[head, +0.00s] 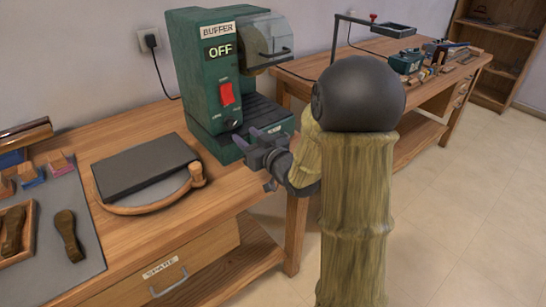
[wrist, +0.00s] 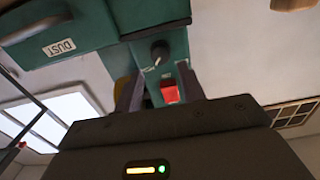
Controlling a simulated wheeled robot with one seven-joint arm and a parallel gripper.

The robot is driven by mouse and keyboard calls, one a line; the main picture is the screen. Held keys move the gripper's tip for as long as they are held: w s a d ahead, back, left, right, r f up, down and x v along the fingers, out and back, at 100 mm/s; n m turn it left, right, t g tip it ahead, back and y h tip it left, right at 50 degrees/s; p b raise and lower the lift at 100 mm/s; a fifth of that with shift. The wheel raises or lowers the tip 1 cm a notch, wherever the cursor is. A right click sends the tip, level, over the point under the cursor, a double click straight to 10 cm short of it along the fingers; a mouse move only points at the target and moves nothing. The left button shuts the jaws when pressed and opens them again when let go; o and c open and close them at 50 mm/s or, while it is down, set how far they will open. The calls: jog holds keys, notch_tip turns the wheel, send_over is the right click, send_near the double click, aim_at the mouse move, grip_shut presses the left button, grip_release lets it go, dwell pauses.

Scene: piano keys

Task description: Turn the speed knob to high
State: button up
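The green buffer machine (head: 185,60) stands on the wooden bench, with a sign reading OFF (head: 220,51) and a red switch (head: 227,94) on its front. The speed knob (wrist: 159,49) is round and black with a pale pointer mark in the wrist view. My gripper (head: 250,138) is open and empty in front of the machine's lower front. In the wrist view its two fingers (wrist: 158,75) are apart, with the red switch between them and the knob just beyond the tips.
A grey mat (head: 85,235) with brushes and small blocks is at far left. A drawer front labelled DUST (wrist: 35,45) shows in the wrist view. A second bench (head: 415,150) stands behind.

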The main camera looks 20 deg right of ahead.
jog(key=b+v, duration=0.7)
jog(key=v, duration=0.4)
jog(key=shift+s, duration=0.3)
jog(key=shift+d, duration=0.1)
jog(key=shift+w, duration=0.1)
